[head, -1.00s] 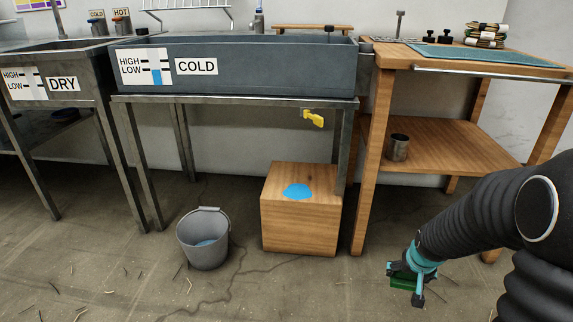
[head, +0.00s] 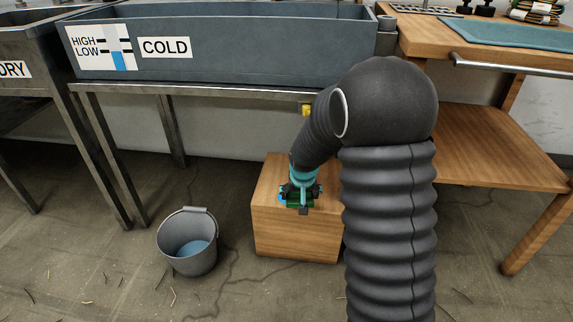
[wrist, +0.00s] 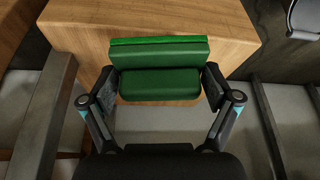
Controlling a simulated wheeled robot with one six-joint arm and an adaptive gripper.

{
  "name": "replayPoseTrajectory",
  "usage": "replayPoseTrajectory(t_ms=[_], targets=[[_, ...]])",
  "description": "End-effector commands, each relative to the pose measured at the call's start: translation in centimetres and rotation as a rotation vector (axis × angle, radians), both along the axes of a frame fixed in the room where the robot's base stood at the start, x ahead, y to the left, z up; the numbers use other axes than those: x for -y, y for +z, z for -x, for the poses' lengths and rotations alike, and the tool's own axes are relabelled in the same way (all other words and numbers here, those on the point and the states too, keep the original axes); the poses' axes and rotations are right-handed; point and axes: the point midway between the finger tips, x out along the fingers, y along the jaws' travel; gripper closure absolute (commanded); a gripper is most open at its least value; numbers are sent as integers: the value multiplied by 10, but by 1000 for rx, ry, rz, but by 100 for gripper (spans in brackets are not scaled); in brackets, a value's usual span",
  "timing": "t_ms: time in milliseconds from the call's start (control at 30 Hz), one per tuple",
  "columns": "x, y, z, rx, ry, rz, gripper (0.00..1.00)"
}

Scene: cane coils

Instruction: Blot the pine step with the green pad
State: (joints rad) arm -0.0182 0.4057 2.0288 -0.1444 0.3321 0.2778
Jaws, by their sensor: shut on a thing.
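The pine step (head: 290,237) is a wooden block on the floor under the front of the COLD trough. My gripper (head: 300,195) is over its top, shut on the green pad (head: 299,204). In the wrist view the green pad (wrist: 160,72) sits between the two fingers of my gripper (wrist: 160,88), with the pine step (wrist: 100,28) right behind it. A sliver of blue water (head: 282,197) shows on the step's top at the pad's left; the rest is hidden by the pad and gripper. I cannot tell whether the pad touches the top.
A grey bucket (head: 187,250) with blue water stands on the floor left of the step. The COLD trough (head: 220,50) and its metal legs rise behind. A wooden bench (head: 470,150) with a lower shelf is at the right.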

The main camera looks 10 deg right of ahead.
Motion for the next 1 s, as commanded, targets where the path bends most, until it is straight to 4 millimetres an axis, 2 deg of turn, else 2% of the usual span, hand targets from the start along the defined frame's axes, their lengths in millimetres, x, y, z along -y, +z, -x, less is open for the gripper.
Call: replayPoseTrajectory(t_ms=[33,100,200,300,667,1000], targets=[[-2,10,-18,0,-30,1,40],[-4,14,-38,0,-73,4,40],[-5,18,-60,5,-125,9,40],[-5,20,-72,9,-162,12,40],[-2,6,-78,12,-185,15,40],[-1,-27,-78,11,-186,13,40]])
